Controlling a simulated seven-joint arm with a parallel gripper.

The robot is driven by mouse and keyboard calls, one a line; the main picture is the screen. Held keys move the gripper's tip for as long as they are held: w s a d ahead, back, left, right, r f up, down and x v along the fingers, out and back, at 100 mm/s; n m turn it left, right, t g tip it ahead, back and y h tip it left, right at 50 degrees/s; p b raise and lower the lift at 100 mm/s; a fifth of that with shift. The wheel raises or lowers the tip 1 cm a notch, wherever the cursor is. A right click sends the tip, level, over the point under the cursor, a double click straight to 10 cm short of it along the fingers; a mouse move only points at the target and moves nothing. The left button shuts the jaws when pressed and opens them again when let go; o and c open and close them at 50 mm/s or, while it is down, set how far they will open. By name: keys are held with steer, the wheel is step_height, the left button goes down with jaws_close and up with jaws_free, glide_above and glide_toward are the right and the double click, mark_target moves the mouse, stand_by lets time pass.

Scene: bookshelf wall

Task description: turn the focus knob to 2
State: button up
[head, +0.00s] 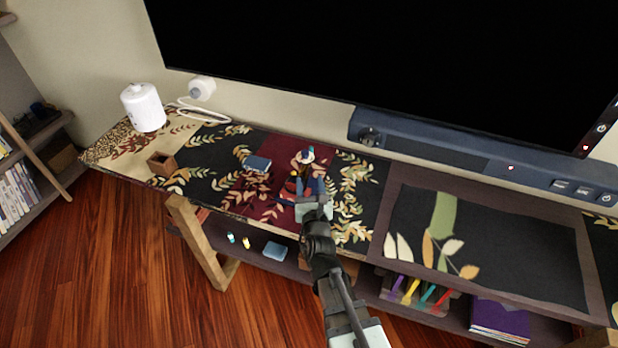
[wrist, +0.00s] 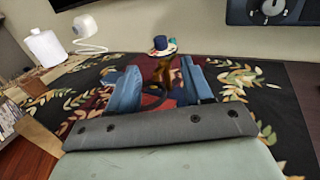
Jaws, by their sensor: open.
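A dark round knob (head: 370,137) sits at the left end of a dark blue bar (head: 435,148) under the big black screen. The knob (wrist: 273,9) is at the top right of the wrist view, on a panel with marks around its dial; I cannot read its setting. The label "focus" cannot be made out. My gripper (head: 304,187) is over the table, in front and to the left of the knob, and apart from it. In the wrist view its two blue fingers (wrist: 160,88) are spread, pointing towards the wall.
A small figure with a dark blue hat (wrist: 160,44) stands beyond my fingers. A blue box (head: 257,164), a brown open box (head: 161,164) and a white canister (head: 143,107) are further left. The black cloth (head: 500,240) at right is bare.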

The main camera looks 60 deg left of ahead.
steer(key=s+a+n+g, duration=0.15)
steer(key=s+a, duration=0.25)
steer(key=s, duration=0.7)
steer(key=m+t+h, duration=0.5)
steer(key=m+t, duration=0.3)
steer(key=t, duration=0.2)
glide_toward(303, 154)
steer(key=shift+g, duration=0.25)
steer(key=x, duration=1.1)
steer(key=shift+w+r, duration=0.2)
steer(key=shift+w, duration=0.05)
